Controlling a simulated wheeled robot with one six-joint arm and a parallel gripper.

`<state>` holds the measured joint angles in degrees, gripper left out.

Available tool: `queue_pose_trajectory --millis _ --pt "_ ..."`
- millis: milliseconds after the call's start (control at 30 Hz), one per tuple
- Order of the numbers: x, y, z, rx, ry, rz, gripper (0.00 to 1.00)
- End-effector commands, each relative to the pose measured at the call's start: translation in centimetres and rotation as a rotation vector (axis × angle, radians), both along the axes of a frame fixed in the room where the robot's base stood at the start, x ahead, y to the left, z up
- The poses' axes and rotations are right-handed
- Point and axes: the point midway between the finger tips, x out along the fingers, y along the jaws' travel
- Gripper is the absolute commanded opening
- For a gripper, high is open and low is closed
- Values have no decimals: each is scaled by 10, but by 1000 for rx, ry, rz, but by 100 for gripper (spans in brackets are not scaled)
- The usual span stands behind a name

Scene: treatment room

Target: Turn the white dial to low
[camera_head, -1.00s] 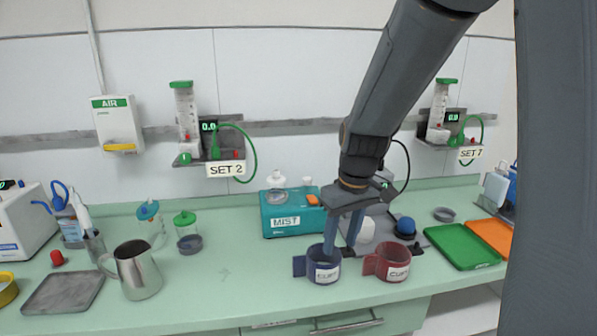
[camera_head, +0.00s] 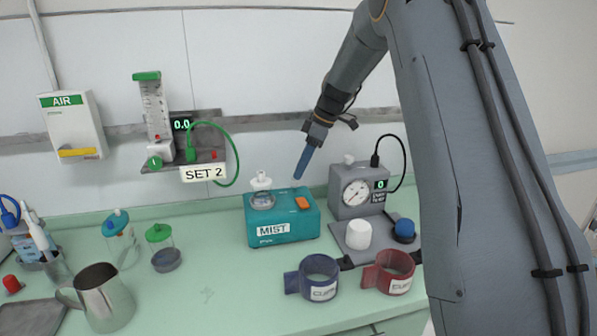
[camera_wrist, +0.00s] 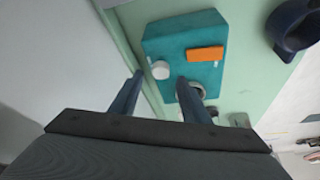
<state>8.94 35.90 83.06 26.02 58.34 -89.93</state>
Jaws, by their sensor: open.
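The teal MIST box (camera_head: 283,218) stands on the counter against the wall. Its white dial (camera_wrist: 160,69) shows as a round knob on its top in the wrist view, beside an orange switch (camera_wrist: 205,54). No setting mark on the dial is readable. In the head view the dial is not clearly visible near my fingertips. My gripper (camera_head: 299,176) points down over the back right of the box. In the wrist view my gripper (camera_wrist: 160,77) is open, its fingers apart on either side of the dial. I cannot tell whether they touch it.
A clear jar with a white top (camera_head: 262,192) stands on the box's left side. A grey gauge unit (camera_head: 352,193), a white cylinder (camera_head: 358,234) and a blue knob (camera_head: 405,229) are to the right. Blue (camera_head: 319,275) and red (camera_head: 390,272) cuffs lie in front. SET 2 shelf (camera_head: 205,173) hangs behind left.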

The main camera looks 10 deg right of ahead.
Motion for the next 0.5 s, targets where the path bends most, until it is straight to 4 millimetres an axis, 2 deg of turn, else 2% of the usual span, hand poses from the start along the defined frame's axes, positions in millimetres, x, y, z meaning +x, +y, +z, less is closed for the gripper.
queue_pose_trajectory --millis 200,500 --pt "3 9 -24 -1 1 0 42" --pt "4 10 -31 -1 1 -3 42"
